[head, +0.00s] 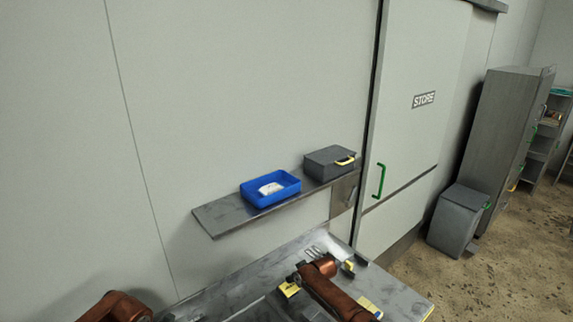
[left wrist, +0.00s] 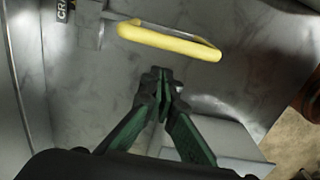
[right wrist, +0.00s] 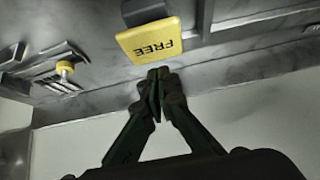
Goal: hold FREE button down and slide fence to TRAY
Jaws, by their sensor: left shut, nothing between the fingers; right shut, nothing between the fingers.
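In the right wrist view the yellow FREE button (right wrist: 150,42) is a square plate on a dark block, its lettering upside down. My right gripper (right wrist: 158,76) is shut and empty, its tips at the button's near edge; I cannot tell whether they touch it. In the left wrist view a yellow bar handle (left wrist: 168,40) crosses above my left gripper (left wrist: 160,80), which is shut and empty, apart from the handle in the picture. A partly cut-off label reading "CRA" (left wrist: 62,10) shows beyond. I cannot make out the fence for certain, nor a TRAY mark.
In the head view a wall shelf (head: 218,217) holds a blue bin (head: 262,201) with a white item and a grey box (head: 324,172). The metal bench (head: 232,290) lies below. A STORE door (head: 405,130) stands right.

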